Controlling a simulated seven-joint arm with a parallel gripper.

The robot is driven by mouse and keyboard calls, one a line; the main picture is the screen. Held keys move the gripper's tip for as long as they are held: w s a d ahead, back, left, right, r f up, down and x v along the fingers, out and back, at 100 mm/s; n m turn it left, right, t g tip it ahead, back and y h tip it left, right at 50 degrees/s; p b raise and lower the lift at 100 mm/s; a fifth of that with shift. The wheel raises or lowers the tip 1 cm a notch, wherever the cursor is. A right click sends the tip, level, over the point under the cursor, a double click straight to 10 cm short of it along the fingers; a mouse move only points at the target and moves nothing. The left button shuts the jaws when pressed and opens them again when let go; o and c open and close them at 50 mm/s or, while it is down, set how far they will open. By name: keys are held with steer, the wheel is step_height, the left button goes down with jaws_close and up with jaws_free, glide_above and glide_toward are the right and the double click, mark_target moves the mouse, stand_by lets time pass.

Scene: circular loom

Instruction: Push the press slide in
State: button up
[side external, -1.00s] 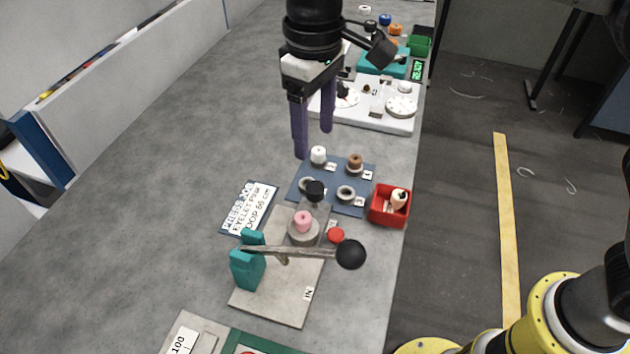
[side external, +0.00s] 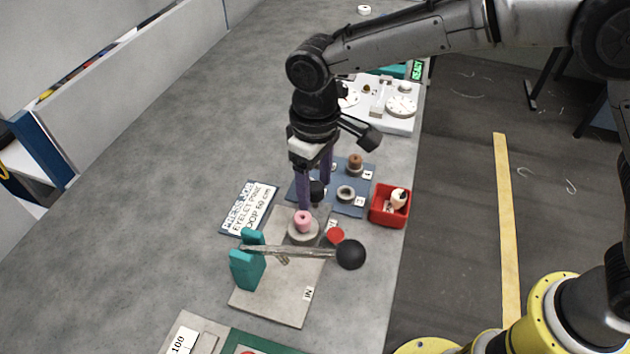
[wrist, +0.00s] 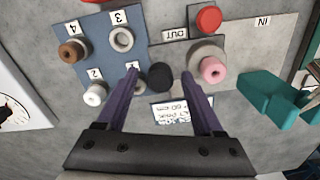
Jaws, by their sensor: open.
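The press slide has a black knob (side external: 317,190) at its far end and a grey round seat (side external: 290,236) holding a pink piece (side external: 303,220). The slide lies out toward the "OUT" label in the wrist view, away from the "IN" label. My gripper (side external: 314,196) points down with its purple fingers open. In the wrist view the fingers (wrist: 160,82) stand on either side of the black knob (wrist: 160,76), with gaps showing. I cannot tell contact or the exact fingertip height.
The press has a teal post (side external: 247,262) and a lever ending in a black ball (side external: 351,254) across the base plate (side external: 275,305). A red button (side external: 335,235) is beside the seat. A blue numbered board (wrist: 90,45) and a red bin (side external: 376,217) are close by.

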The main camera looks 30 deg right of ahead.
jaws_close()
steer(key=shift+r, duration=0.1)
stand_by(1.2)
